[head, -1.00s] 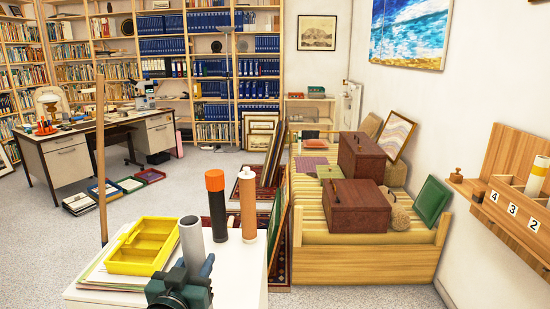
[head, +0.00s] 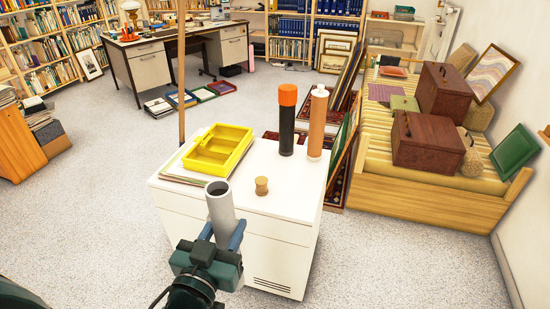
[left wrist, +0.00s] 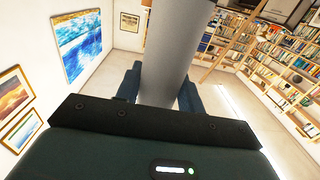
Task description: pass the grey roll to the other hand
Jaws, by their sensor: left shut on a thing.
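The grey roll (head: 219,204) is an open-ended tube, held nearly upright in front of the white cabinet. My left gripper (head: 224,238) is shut on its lower part, with a blue finger on each side. In the left wrist view the grey roll (left wrist: 167,55) rises between the two fingers (left wrist: 160,88). The lower end of the roll is hidden behind the gripper. My right gripper does not show clearly in either view.
The white cabinet (head: 240,223) carries a yellow tray (head: 218,150) on papers, a small cork-coloured stopper (head: 261,186), a black tube with an orange cap (head: 287,120) and a brown tube (head: 317,122). A wooden bed-like rack (head: 430,197) stands at right.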

